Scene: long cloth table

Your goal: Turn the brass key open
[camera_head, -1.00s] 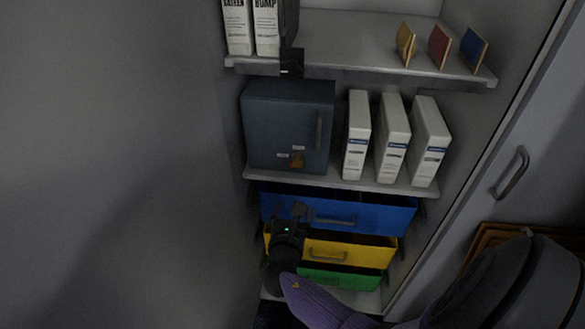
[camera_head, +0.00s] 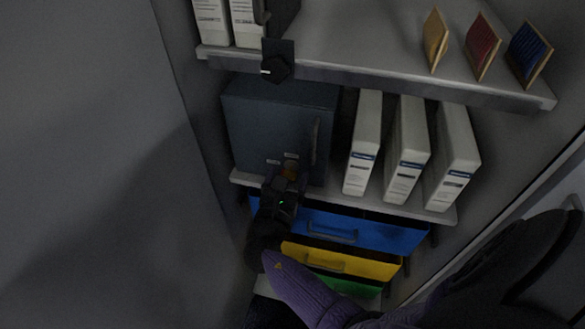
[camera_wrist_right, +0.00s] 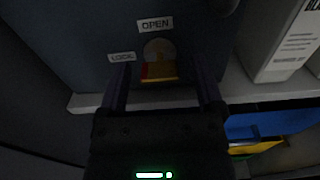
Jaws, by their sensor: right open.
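The brass key (camera_head: 290,170) sits low on the front of a dark blue-grey cabinet box (camera_head: 270,120) on the middle shelf. In the right wrist view the key (camera_wrist_right: 159,70) shows as a dim round brass plate with a yellow and red-orange part at its lower edge. An OPEN label (camera_wrist_right: 155,25) is above it and a LOCK label (camera_wrist_right: 122,57) is to its left. My right gripper (camera_head: 287,184) is just in front of the key. In the wrist view its open fingers (camera_wrist_right: 164,82) stand either side of the key, apart from it. My left gripper is not in view.
White binders (camera_head: 407,150) stand right of the box. Blue (camera_head: 350,229) and yellow (camera_head: 340,262) drawers are below the shelf. A black unit with a knob (camera_head: 277,65) hangs at the upper shelf's edge, above the box. Cabinet walls bound both sides.

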